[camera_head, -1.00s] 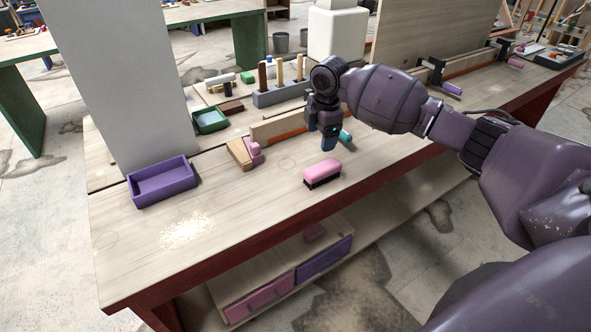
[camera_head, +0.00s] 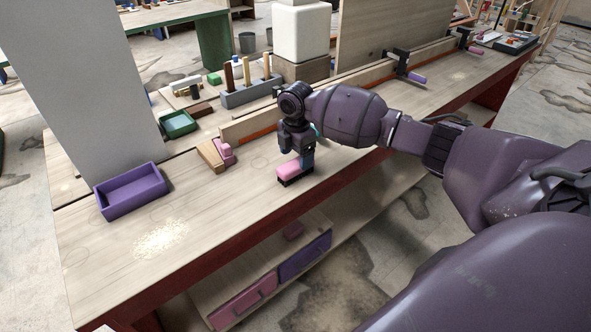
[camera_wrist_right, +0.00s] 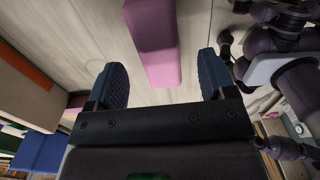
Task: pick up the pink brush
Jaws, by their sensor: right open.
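The pink brush (camera_head: 289,169), with a pink body and dark bristles below, stands on the workbench near its front edge. My right gripper (camera_head: 297,160) is just above and behind it in the head view and hides part of it. In the right wrist view the brush (camera_wrist_right: 155,45) lies between the lines of the two spread fingertips of my right gripper (camera_wrist_right: 163,80), which is open and empty. The brush's near end reaches close to the fingertips. I cannot tell whether they touch it. My left gripper is not in view.
A purple tray (camera_head: 131,190) stands on the left of the workbench (camera_head: 215,215). A wooden block (camera_head: 210,153) and a small pink piece (camera_head: 225,152) lie behind the brush. A green tray (camera_head: 178,123) and a grey tool holder (camera_head: 250,93) stand further back.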

